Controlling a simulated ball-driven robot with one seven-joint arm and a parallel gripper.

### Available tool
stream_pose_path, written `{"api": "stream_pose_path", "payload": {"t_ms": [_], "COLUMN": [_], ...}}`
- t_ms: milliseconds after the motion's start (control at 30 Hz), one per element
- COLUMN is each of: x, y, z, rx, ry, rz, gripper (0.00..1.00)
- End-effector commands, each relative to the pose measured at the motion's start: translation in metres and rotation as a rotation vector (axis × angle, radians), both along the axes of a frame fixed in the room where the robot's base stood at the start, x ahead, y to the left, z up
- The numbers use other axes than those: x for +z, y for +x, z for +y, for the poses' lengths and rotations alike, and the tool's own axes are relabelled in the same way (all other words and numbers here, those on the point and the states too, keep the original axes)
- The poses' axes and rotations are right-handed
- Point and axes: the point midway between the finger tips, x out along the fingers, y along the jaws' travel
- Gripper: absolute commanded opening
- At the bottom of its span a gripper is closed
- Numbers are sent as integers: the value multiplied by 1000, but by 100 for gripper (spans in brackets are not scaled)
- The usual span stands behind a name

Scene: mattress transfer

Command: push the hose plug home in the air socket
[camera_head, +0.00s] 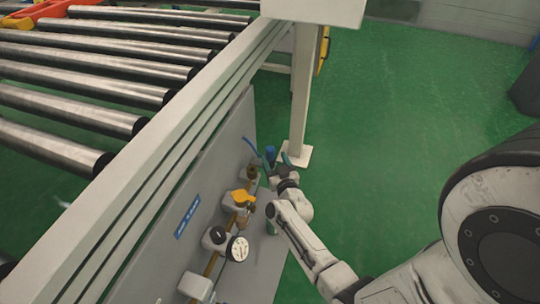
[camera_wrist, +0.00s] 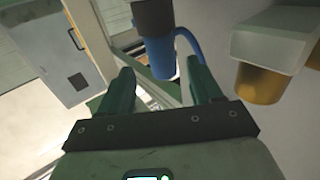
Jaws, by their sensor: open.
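A blue cylindrical part with a dark upper section, which looks like the hose plug (camera_wrist: 161,58), shows at the top middle of the wrist view. It also shows as a small blue end (camera_head: 270,152) in the head view. My gripper (camera_wrist: 163,76) is open, its green fingers apart, with the blue part seen between and beyond them; no contact shows. In the head view my gripper (camera_head: 279,163) is beside the panel's far end. A blue hose (camera_wrist: 187,42) curves behind the part. A brass fitting (camera_head: 253,173), perhaps the air socket, is on the panel. I cannot tell how deep the plug sits.
The grey panel (camera_head: 262,274) carries a yellow valve (camera_head: 241,198) and a round gauge (camera_head: 238,249), close left of my arm. A brass-coloured cup (camera_wrist: 259,85) is right of my gripper. A white post (camera_head: 301,100) stands beyond. Green floor (camera_head: 400,110) at right is clear.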

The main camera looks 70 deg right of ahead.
Motion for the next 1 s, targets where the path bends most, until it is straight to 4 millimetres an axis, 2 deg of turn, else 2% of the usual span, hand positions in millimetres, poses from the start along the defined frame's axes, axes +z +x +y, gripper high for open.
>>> {"api": "stream_pose_path", "payload": {"t_ms": [167, 300, 633, 1000], "x": [8, 6, 7, 7], "y": [19, 30, 33, 33], "z": [-18, -30, -33, -33], "rx": [-1, -1, 0, 0], "ry": [-4, -2, -1, -1], "rz": [-3, -1, -1, 0], "gripper": [64, 64, 63, 28]}}
